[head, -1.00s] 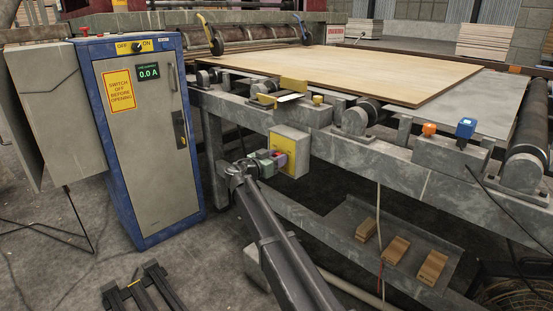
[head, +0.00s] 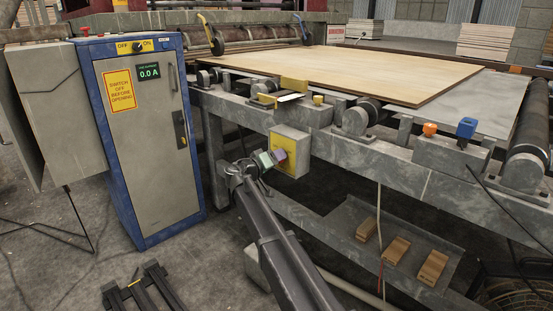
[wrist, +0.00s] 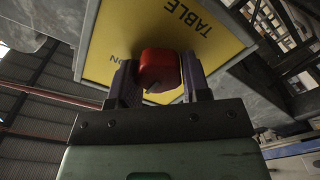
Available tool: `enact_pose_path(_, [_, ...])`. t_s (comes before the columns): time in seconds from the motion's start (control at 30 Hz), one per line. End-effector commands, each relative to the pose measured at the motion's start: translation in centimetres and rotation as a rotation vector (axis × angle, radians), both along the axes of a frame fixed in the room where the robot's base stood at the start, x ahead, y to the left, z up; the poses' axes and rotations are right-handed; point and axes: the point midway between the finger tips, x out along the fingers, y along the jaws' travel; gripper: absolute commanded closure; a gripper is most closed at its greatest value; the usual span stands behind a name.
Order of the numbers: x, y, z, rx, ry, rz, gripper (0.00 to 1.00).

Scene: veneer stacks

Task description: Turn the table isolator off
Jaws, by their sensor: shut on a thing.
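The table isolator (head: 292,137) is a grey box with a yellow face, fixed to the side of the table's frame. In the wrist view its yellow plate (wrist: 205,45) carries the words TABLE and ON, seen upside down. A red knob (wrist: 160,68) stands out from the plate. My gripper (wrist: 158,82) has one dark purple finger on each side of the knob and is shut on it. In the head view my gripper (head: 279,157) is against the isolator's face and hides the knob. I cannot read which mark the knob points to.
A blue-and-grey cabinet (head: 150,140) with an OFF/ON switch and a 0.0 A display stands left. A wooden sheet (head: 360,68) lies on the table. An orange button (head: 430,129) and a blue control (head: 466,128) sit right. Wooden blocks (head: 397,250) lie on the lower shelf.

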Motion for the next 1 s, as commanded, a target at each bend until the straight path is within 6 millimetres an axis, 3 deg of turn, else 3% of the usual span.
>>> enact_pose_path(0.6, [0.02, 0.12, -0.27, -0.429, 0.367, -0.001, 0.8])
enact_pose_path(1.0, [0.02, 0.12, -0.35, -0.593, 0.508, 0.0, 0.8])
